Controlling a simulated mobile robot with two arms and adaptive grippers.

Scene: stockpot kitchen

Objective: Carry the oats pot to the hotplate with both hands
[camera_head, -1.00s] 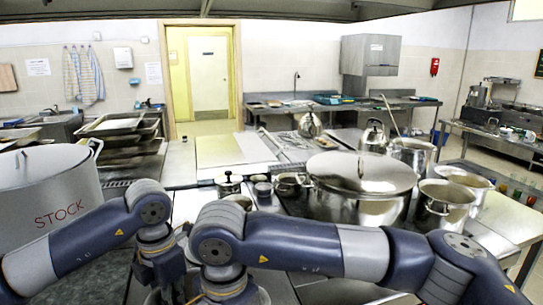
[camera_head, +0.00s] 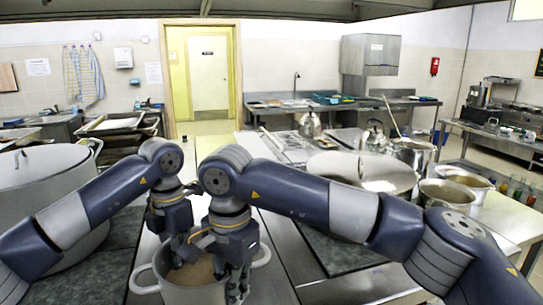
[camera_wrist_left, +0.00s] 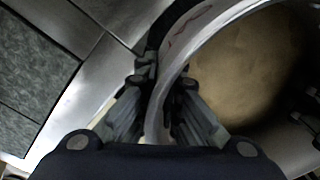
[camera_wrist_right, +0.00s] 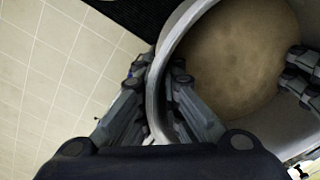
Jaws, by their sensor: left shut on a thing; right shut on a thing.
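The oats pot (camera_head: 195,297) is a grey metal pot with side handles and beige oats inside, low in the middle of the head view. My left gripper (camera_head: 178,250) is shut on its far left rim; in the left wrist view its fingers (camera_wrist_left: 162,88) straddle the wall. My right gripper (camera_head: 238,280) is shut on the rim at the right; its fingers (camera_wrist_right: 160,82) straddle the wall in the right wrist view. The pot looks about level. Its base is out of view. I cannot tell which surface is the hotplate.
A big stockpot (camera_head: 35,190) stands close at the left. Dark flat panels lie left (camera_head: 108,245) and right (camera_head: 335,250) of the pot. Pale floor tiles (camera_wrist_right: 50,80) show beside the pot.

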